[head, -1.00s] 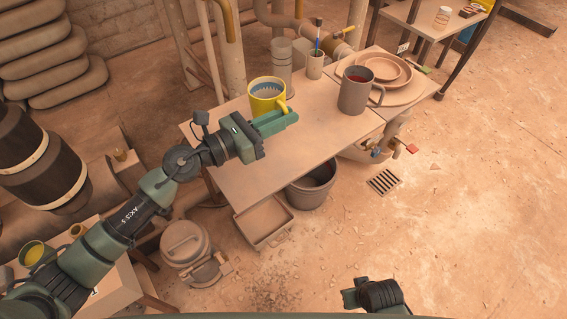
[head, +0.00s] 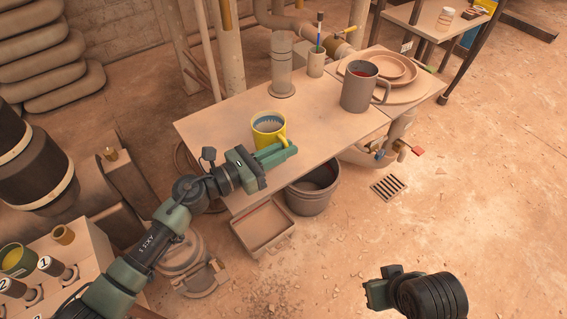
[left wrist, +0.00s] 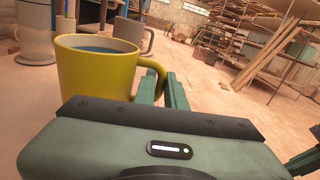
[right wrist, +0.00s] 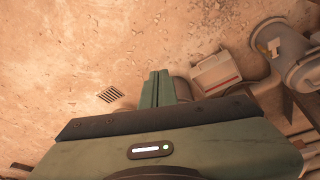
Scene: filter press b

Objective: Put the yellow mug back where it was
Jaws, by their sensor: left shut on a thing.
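The yellow mug (head: 264,138), with a grey-blue inside, is upright near the front left edge of the table (head: 225,125). My left gripper (head: 280,153) is shut on its handle, on the mug's right side. In the left wrist view the mug (left wrist: 95,82) fills the upper left, and its handle runs between the two green fingers (left wrist: 165,90). I cannot tell whether the mug's base touches the tabletop. My right gripper (head: 380,288) is empty, away from the table over the floor. In the right wrist view its fingers (right wrist: 157,88) are together.
Behind the mug stand a grey cylinder (head: 282,70) and a cup with brushes (head: 316,63). A grey mug with red inside (head: 357,92) and stacked plates (head: 398,68) are at the right. The tabletop between is clear. A bucket (head: 312,190) and tray (head: 262,226) lie below.

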